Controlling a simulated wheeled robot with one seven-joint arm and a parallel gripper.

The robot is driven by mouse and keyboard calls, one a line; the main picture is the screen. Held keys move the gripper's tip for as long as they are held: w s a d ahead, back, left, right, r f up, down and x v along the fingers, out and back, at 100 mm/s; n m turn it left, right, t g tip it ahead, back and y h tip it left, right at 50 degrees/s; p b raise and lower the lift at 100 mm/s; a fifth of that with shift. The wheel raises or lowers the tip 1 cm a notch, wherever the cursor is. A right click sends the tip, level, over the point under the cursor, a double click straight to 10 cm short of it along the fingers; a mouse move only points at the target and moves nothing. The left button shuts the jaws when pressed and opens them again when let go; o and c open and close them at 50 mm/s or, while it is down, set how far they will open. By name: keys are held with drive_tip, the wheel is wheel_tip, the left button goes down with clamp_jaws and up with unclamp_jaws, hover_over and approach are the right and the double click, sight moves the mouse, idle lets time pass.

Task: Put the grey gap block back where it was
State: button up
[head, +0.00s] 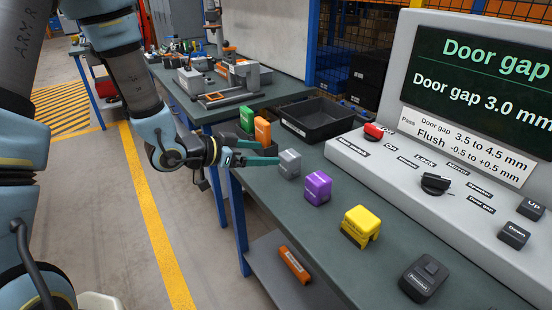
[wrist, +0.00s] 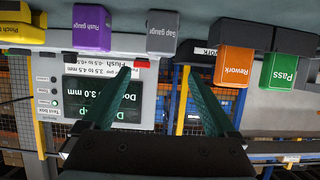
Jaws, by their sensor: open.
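The grey gap block (head: 289,163) stands upright on the dark green bench top, left of the purple block. It also shows upside down at the top of the wrist view (wrist: 162,34), with "gauge" legible on it. My gripper (head: 269,154) is open and empty, with its fingertips just left of the grey block in the head view. In the wrist view my gripper (wrist: 160,72) has its two green fingers spread wide, and the block appears beyond them, roughly centred on the gap. I cannot tell whether a fingertip touches it.
A purple block (head: 318,188), a yellow block (head: 360,226) and a dark device (head: 423,278) stand along the bench. Orange (head: 263,132) and green (head: 247,119) blocks stand behind my gripper, near a black tray (head: 317,121). The screen (head: 490,75) reads "Door gap 3.0 mm".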

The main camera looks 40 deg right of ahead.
drive_tip(key=w+a+r+n+t+y, duration=0.1)
drive_tip(key=w+a+n+t+y, duration=0.25)
drive_tip(key=w+a, duration=0.55)
drive_tip(key=w+a+n+t+y, duration=0.3)
drive_tip(key=w+a+n+y, duration=0.15)
drive_tip(key=a, duration=0.85)
drive_tip(key=s+a+r+n+g+y, duration=0.1)
drive_tip(key=s+a+n, duration=0.3)
drive_tip(key=a, duration=0.5)
drive_tip(key=s+a+r+n+g+y, duration=0.2)
drive_tip(key=s+a+n+g+y, duration=0.1)
drive_tip(key=a, duration=0.6)
drive_tip(key=s+n+y, duration=0.1)
drive_tip(key=s+n, duration=0.1)
drive_tip(key=s, duration=0.1)
drive_tip(key=shift+r, duration=0.15)
